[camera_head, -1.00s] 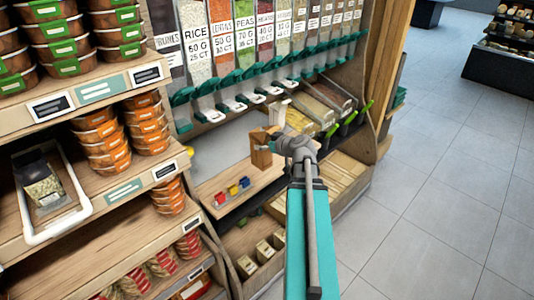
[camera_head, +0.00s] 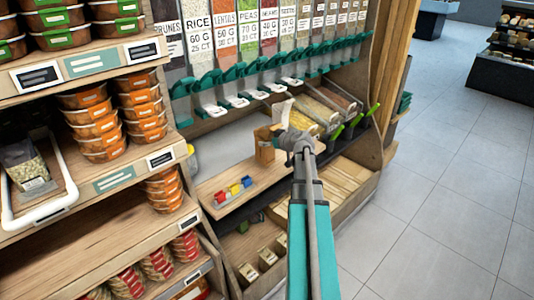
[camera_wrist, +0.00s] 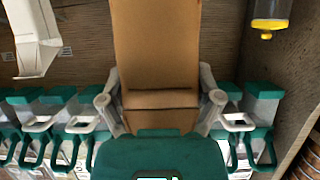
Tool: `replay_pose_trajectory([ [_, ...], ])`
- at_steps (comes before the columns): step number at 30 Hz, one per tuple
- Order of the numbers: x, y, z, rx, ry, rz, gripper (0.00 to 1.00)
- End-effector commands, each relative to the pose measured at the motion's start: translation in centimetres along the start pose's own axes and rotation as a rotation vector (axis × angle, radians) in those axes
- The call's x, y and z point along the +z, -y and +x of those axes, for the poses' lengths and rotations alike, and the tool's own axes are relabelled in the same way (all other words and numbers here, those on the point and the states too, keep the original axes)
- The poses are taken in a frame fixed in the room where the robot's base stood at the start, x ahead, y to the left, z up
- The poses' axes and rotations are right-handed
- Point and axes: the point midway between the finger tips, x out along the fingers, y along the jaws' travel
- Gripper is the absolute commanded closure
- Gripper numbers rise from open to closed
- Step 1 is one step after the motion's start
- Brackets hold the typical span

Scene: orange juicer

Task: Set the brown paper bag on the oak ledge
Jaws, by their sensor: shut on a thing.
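The brown paper bag (camera_head: 264,148) is in my gripper (camera_head: 291,138), in front of the dispensers. In the wrist view the bag (camera_wrist: 156,45) fills the middle, with a finger of my gripper (camera_wrist: 160,98) on each side, shut on it. The oak ledge (camera_head: 212,188) lies below the dispensers, with small red, yellow and blue items on it. The bag appears over the ledge's right part. I cannot tell whether its bottom touches the wood.
A white angular object (camera_head: 282,111) stands close by the bag; it also shows in the wrist view (camera_wrist: 34,40). Dispensers with teal spouts (camera_head: 235,85) hang above. Open bins (camera_head: 325,108) are to the right. Shelves of orange tubs (camera_head: 97,120) are at left.

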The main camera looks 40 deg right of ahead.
Motion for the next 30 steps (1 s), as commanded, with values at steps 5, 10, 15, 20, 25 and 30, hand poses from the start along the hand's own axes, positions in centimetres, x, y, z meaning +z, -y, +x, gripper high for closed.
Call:
replay_pose_trajectory([
  [5,0.1,-0.1,0.2,0.0,0.0,0.0,0.78],
  [10,0.1,-0.1,0.2,0.0,0.0,0.0,0.78],
  [15,0.3,-0.2,0.5,0.0,0.0,0.0,0.78],
  [20,1.1,-0.7,1.4,-0.001,0.0,0.0,0.78],
  [25,2.5,-0.6,1.8,-0.001,0.0,0.0,0.78],
  [30,3.4,-0.6,2.2,-0.001,0.0,0.0,0.78],
])
